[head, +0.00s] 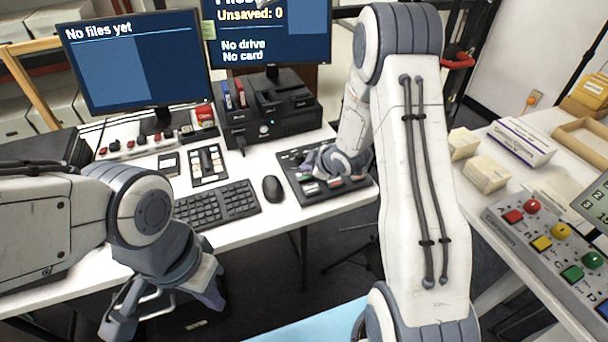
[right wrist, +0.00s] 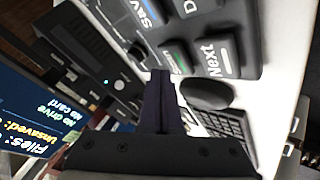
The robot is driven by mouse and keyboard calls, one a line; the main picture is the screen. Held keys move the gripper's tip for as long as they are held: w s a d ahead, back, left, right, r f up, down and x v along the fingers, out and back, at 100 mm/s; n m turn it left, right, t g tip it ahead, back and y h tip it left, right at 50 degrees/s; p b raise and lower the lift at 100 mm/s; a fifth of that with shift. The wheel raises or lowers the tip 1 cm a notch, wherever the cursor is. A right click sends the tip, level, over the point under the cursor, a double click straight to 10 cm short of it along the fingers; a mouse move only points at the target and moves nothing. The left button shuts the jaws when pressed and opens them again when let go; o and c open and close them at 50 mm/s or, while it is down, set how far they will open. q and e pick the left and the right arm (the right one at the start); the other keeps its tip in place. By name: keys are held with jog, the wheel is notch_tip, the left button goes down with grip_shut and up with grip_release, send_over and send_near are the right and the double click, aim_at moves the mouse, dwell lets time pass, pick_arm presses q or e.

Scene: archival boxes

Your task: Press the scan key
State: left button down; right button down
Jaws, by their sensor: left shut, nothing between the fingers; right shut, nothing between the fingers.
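A dark key panel (head: 345,193) lies on the white desk, right of the mouse. In the right wrist view its large dark keys show at the top: one reads "Save" (right wrist: 148,12), one "Next" (right wrist: 222,58). A key with a green label (right wrist: 180,55) lies between them, partly hidden by my fingers; its word is not readable. No legend reading "Scan" is visible. My right gripper (right wrist: 160,76) is shut and empty, its tips close to the green-labelled key; contact cannot be told. My left gripper (head: 212,294) is shut and empty in front of the desk edge.
A mouse (head: 272,189) and keyboard (head: 217,203) lie left of the panel. A black drive unit (head: 268,115) stands behind, under a monitor (head: 270,38) reading "Unsaved: 0, No drive, No card". A second button console (head: 545,250) stands on the right table.

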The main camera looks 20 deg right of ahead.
aim_at(307, 177)
jog(key=shift+f, duration=0.15)
jog(key=shift+f+b, duration=0.25)
jog(key=shift+b, duration=0.15)
jog(key=shift+f+b, duration=0.45)
jog(key=shift+f, duration=0.05)
dwell(0.7)
jog(key=shift+r, duration=0.1)
jog(key=shift+r+p, duration=0.75)
jog(key=shift+r, duration=0.05)
notch_tip(307, 177, up, 5)
jog(key=p, duration=0.4)
jog(key=shift+r, duration=0.1)
